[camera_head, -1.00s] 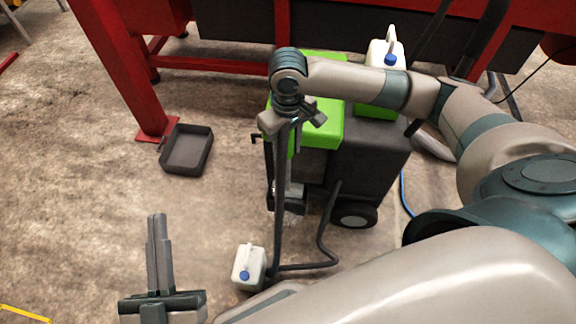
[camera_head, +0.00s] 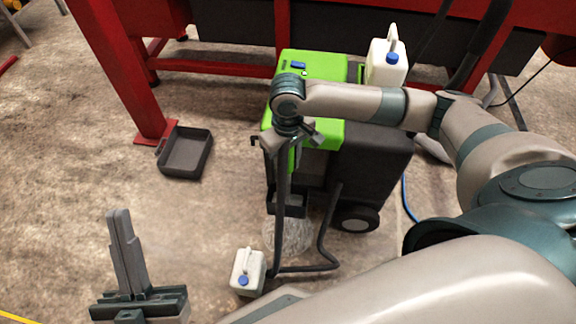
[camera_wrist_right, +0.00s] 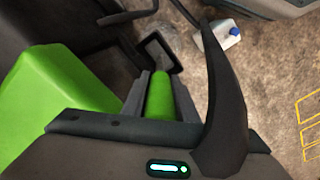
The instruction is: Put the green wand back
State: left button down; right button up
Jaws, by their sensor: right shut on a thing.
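The green wand is in my right gripper. Its green grip (camera_wrist_right: 160,97) shows between the two fingers in the right wrist view. In the head view my right gripper (camera_head: 290,138) points down, and a dark tube (camera_head: 280,205) runs below it toward the floor. The grip is mostly hidden there by the hand. The wand is beside the green and black machine (camera_head: 375,165); I cannot tell whether they touch. My left gripper (camera_head: 122,235) is empty at lower left, its fingers close together.
A small white jug (camera_head: 247,270) stands on the floor near the tube's lower end. A larger white jug (camera_head: 386,64) is on the machine. A black tray (camera_head: 186,152) lies by the red frame's leg (camera_head: 128,70). A dark hose (camera_head: 325,235) loops beside the machine.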

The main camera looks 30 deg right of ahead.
jog(key=shift+f, duration=0.5)
pick_arm(q)
jog(key=shift+a+r+t, duration=0.2)
jog(key=shift+r+t, duration=0.1)
jog(key=shift+r, duration=0.05)
jog(key=shift+w+d+f, duration=0.1)
jog(key=shift+f, duration=0.15)
pick_arm(e)
jog(key=o, duration=1.1)
jog(key=shift+f, duration=0.1)
jog(key=shift+c, duration=0.2)
